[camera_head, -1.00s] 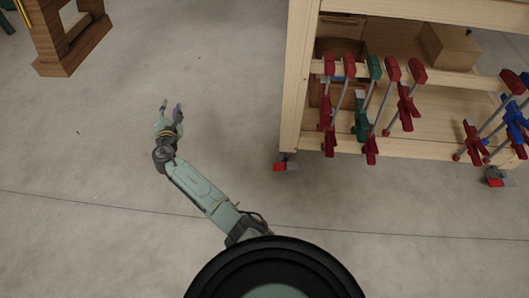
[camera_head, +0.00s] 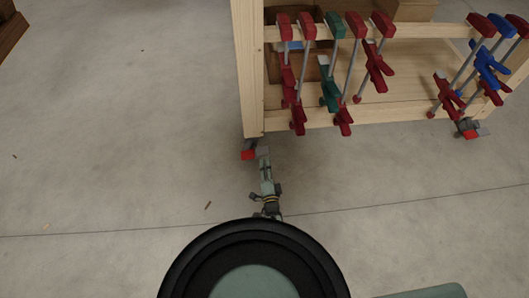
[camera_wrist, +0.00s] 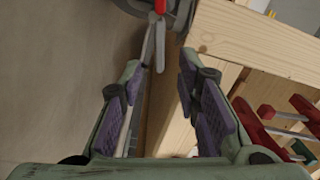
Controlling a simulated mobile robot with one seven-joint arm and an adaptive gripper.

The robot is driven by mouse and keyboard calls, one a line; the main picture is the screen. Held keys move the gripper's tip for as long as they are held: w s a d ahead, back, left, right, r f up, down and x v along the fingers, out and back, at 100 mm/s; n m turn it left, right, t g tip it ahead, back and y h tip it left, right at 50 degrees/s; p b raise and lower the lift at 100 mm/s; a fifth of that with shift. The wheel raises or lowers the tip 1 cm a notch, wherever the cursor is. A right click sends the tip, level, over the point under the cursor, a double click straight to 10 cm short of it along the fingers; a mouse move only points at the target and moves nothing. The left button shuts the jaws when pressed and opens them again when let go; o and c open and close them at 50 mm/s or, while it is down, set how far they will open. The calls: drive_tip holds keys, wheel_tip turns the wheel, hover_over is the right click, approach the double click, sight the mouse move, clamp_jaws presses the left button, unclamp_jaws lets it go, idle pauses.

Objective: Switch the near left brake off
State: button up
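The near left caster of the wooden bench has a red brake pedal (camera_head: 248,155), low at the foot of the bench's left leg (camera_head: 246,80). In the wrist view the red pedal (camera_wrist: 160,6) shows at the top edge, against the grey caster (camera_wrist: 176,14), partly cut off. My gripper (camera_head: 263,155) is low beside this caster, just right of the red pedal. In the wrist view my gripper (camera_wrist: 160,64) is open, its two purple-padded fingers apart, pointing toward the caster. Contact with the pedal cannot be told. Whether the brake is on or off cannot be told.
Several red, green and blue clamps (camera_head: 345,70) hang on the bench's front rail. Another caster with a red pedal (camera_head: 478,133) is at the right. Cardboard boxes (camera_head: 405,10) sit on the shelf.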

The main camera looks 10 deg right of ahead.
sight(265, 153)
drive_tip(key=w+b, duration=0.3)
drive_tip(key=w, duration=0.3)
drive_tip(key=shift+w+f, duration=0.2)
drive_tip(key=shift+w+r+b, duration=0.15)
drive_tip(key=shift+w+b, duration=0.15)
drive_tip(key=shift+w, duration=0.55)
clamp_jaws()
